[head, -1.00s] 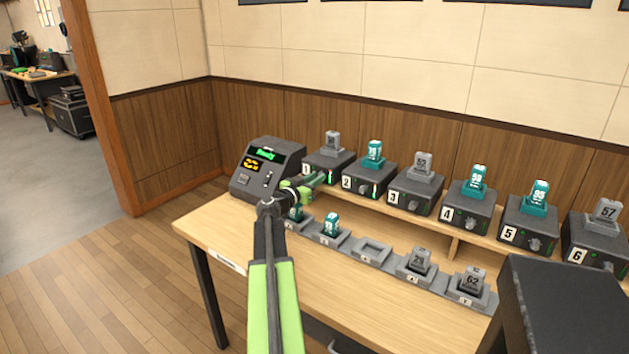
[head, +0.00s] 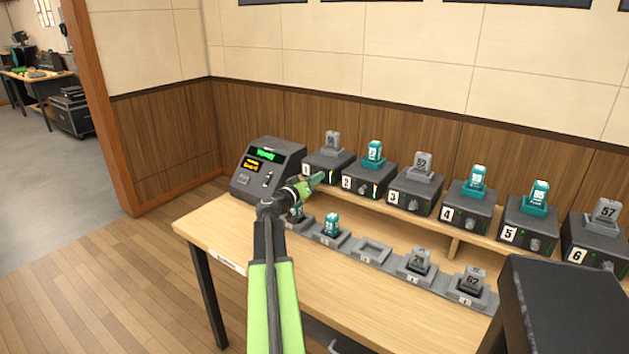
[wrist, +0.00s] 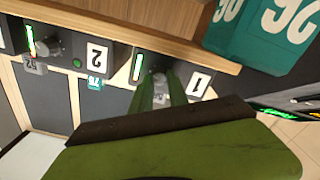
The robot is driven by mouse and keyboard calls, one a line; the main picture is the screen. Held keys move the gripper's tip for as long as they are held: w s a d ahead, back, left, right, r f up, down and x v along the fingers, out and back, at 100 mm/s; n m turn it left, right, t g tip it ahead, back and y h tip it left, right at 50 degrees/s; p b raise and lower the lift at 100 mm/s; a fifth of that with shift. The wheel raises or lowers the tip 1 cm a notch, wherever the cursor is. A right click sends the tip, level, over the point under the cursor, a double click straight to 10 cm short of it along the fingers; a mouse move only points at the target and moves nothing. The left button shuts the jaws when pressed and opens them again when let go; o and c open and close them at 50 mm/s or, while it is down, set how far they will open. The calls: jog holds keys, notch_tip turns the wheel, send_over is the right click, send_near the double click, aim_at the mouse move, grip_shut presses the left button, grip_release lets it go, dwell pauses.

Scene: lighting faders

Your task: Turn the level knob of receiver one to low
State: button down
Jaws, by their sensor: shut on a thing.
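Receiver one (head: 327,164) is a dark box at the left end of the shelf, with a grey numbered pack on top. In the wrist view its front (wrist: 178,72) shows a "1" label, a lit green level bar and its grey level knob (wrist: 160,90). My gripper (head: 318,178) reaches the front of receiver one. In the wrist view my gripper's green fingers (wrist: 158,92) are shut on the knob, one on each side. The fingers partly hide the knob, and I cannot read its setting.
Receiver two (head: 369,180) stands close on the right, with more receivers along the shelf. A dark console (head: 264,168) with a lit display stands to the left. Docks with packs, one empty (head: 372,250), line the table below. A dark block (head: 570,310) is at lower right.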

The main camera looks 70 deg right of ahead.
jog(key=shift+w+n, duration=0.15)
jog(key=shift+n, duration=1.85)
jog(key=c, duration=1.3)
grip_release()
jog(key=shift+d, duration=0.1)
jog(key=shift+f, duration=0.1)
jog(key=v, duration=1.7)
jog(key=shift+a, duration=0.25)
